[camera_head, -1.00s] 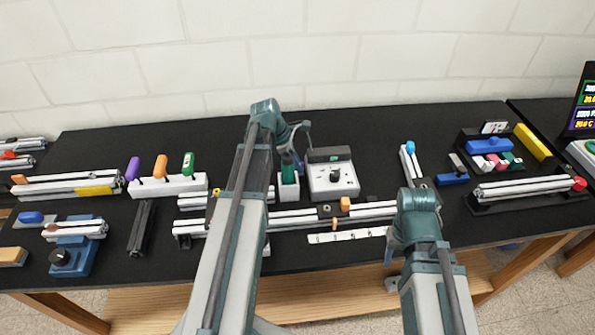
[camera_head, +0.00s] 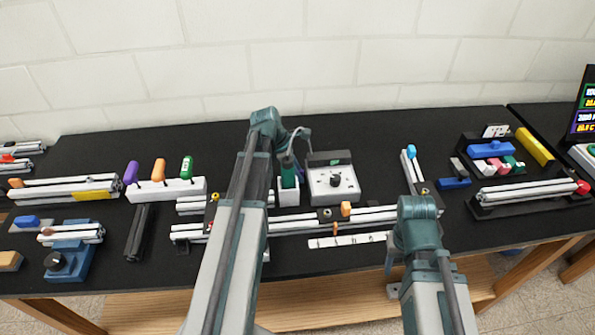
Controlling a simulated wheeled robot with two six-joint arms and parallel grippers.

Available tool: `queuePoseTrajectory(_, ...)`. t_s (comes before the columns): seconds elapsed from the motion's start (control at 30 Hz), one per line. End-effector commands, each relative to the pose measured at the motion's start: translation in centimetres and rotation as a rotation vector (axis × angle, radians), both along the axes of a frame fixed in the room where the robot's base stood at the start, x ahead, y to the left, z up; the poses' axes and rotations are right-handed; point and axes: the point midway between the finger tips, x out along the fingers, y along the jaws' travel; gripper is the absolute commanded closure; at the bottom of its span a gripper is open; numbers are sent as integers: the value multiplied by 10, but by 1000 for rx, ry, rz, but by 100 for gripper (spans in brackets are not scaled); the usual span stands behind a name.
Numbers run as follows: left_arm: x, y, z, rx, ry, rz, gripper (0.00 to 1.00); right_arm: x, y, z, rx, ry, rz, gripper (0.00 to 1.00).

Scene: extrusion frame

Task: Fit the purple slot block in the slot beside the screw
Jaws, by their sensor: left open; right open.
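Several aluminium extrusion bars (camera_head: 376,215) lie across the middle of the table. A small dark piece (camera_head: 325,214), possibly with a screw, sits on one, beside an orange block (camera_head: 346,208). I cannot make out the slot. No purple slot block is clearly visible; the only clear purple is a handle (camera_head: 131,172) in a white rack at the left. My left arm rises in front of the bars and hides part of them. My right arm stands at their right end. Both grippers are hidden, apparently behind the arm links.
A dark green tool (camera_head: 289,170) with a cable stands in a white holder beside a grey box with a knob (camera_head: 333,184). A tray with coloured blocks (camera_head: 488,150) stands at the right. A black bar (camera_head: 138,232) and a blue fixture (camera_head: 72,262) lie left. The back of the table is clear.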

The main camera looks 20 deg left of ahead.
Motion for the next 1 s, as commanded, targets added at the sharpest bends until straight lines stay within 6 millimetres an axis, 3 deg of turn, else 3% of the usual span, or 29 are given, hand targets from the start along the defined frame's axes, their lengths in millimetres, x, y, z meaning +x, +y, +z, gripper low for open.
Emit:
queuePoseTrajectory(0.37, -4, 6, 26, 0, 0, 1, 55, 0, 0, 26, 0, 0, 0, 50)
queuePoseTrajectory(0.8, -18, 29, 92, 0, 0, 1, 55, 0, 0, 92, 0, 0, 2, 50)
queuePoseTrajectory(1.0, -23, 37, 112, 0, 0, 0, 55, 0, 0, 112, 0, 0, 1, 50)
